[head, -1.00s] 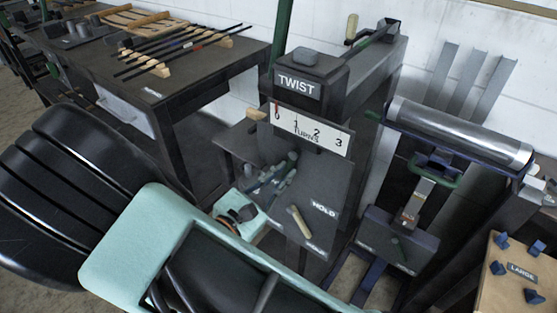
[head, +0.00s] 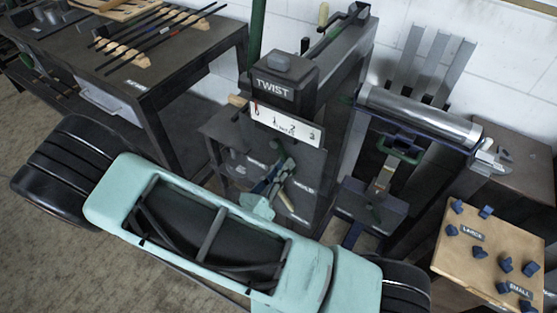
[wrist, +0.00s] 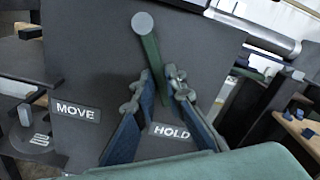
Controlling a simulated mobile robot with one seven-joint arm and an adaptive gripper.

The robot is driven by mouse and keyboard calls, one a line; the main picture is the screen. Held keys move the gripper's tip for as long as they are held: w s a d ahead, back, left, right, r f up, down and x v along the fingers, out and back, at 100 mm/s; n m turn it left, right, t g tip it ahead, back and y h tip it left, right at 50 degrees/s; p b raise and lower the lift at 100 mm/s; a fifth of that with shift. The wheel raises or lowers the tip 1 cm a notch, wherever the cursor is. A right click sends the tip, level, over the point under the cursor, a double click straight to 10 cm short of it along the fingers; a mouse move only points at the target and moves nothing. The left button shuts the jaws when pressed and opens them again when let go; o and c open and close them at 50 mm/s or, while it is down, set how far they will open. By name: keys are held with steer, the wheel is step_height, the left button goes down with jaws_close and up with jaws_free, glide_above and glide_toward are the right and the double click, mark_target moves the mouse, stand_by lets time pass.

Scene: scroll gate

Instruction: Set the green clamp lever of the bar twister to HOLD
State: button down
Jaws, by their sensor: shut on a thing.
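The green clamp lever (wrist: 151,52) hangs from a round grey pivot on the dark panel of the bar twister (wrist: 90,40) in the wrist view. It points down and slightly right, between the MOVE label (wrist: 77,111) and the HOLD label (wrist: 170,131), leaning toward HOLD.
A TWIST head (head: 273,90) and a white turns scale (head: 286,125) sit above the panel. A roller machine (head: 420,115) stands at right, a board with blue pieces (head: 480,250) at lower right, a table with rods (head: 190,80) at left.

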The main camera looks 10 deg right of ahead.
steer(key=shift+s+d+r+n+p, duration=0.1)
steer(key=shift+d+r+n+p, duration=0.05)
steer(key=shift+n+p, duration=0.2)
stand_by(0.4)
steer(key=c, duration=2)
jaws_free()
steer(key=shift+o, duration=0.2)
steer(key=v, duration=1.2)
